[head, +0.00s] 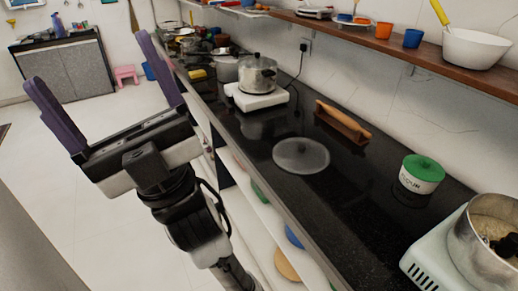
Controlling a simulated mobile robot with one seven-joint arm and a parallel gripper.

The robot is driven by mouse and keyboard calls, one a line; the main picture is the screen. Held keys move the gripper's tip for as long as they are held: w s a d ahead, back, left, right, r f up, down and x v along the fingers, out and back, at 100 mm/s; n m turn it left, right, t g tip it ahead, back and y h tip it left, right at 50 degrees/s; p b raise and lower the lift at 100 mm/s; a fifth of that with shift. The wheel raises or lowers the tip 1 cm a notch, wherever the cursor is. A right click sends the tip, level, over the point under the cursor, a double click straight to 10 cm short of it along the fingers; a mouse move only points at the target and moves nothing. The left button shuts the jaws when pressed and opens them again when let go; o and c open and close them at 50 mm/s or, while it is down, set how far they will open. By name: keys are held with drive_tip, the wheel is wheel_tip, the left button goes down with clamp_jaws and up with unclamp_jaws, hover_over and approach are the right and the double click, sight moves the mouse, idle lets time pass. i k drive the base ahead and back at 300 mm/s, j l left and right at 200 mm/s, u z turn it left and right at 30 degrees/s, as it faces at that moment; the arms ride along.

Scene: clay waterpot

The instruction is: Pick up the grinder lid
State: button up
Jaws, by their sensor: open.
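A round, greyish, see-through lid (301,155), which looks like the grinder lid, lies flat on the black countertop in the middle of the head view. The grinder (487,240) is at the lower right, a pale base with an open steel drum; dark parts show inside the drum. My gripper (88,60) is at the upper left, with its two purple fingers spread wide and nothing between them. It is over the floor side of the counter, left of the lid and apart from it.
The black counter (345,220) is bare in front of the lid. A rolling pin on a stand (343,122), a green-lidded flour jar (422,174) and a steel pot on a white stove (257,76) stand around it. A wooden shelf (400,38) runs above.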

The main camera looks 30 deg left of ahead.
sight(296, 155)
drive_tip(key=j+u, duration=0.15)
drive_tip(key=u, duration=0.4)
drive_tip(key=z, duration=1.25)
drive_tip(key=u, duration=1.25)
drive_tip(key=i+j+z, duration=0.2)
drive_tip(key=i, duration=0.25)
drive_tip(key=i+z, duration=0.2)
drive_tip(key=i, duration=0.3)
